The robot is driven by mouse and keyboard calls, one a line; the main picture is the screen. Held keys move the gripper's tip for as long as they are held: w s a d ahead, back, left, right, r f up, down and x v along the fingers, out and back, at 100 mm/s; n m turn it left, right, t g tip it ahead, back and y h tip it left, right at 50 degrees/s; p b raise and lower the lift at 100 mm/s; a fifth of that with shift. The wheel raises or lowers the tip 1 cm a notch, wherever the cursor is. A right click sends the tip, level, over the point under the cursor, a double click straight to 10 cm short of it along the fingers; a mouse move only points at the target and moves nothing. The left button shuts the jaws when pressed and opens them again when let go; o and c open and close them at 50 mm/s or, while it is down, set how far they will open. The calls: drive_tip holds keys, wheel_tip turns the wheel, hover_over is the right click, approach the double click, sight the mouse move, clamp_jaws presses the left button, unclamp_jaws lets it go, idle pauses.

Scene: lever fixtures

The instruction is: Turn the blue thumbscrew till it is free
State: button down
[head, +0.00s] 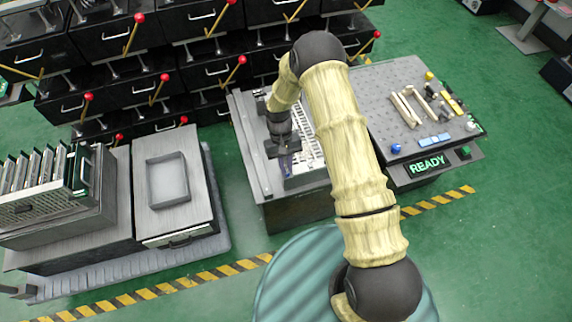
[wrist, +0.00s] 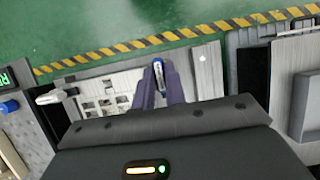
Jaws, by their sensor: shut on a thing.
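My gripper (head: 286,166) points down over the grey fixture (head: 262,190) in the middle of the head view. In the wrist view its two dark fingers (wrist: 156,82) are closed on a small blue thing, the blue thumbscrew (wrist: 157,69). Only a narrow blue and pale part of it shows between the fingertips. In the head view the gripper and arm hide the thumbscrew. I cannot tell how far it is turned.
A grey panel (head: 408,78) with tools, a blue knob (head: 396,148) and a READY display (head: 427,164) stands at right. A shallow grey tray (head: 168,199) sits on the left bench. Red-knobbed levers and drawers line the back.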

drive_tip(key=shift+w, duration=0.15)
drive_tip(key=c, duration=1.4)
unclamp_jaws()
drive_tip(key=shift+c, duration=0.2)
drive_tip(key=v, duration=1.7)
drive_tip(key=shift+r+p, duration=0.25)
drive_tip(key=shift+p, duration=0.15)
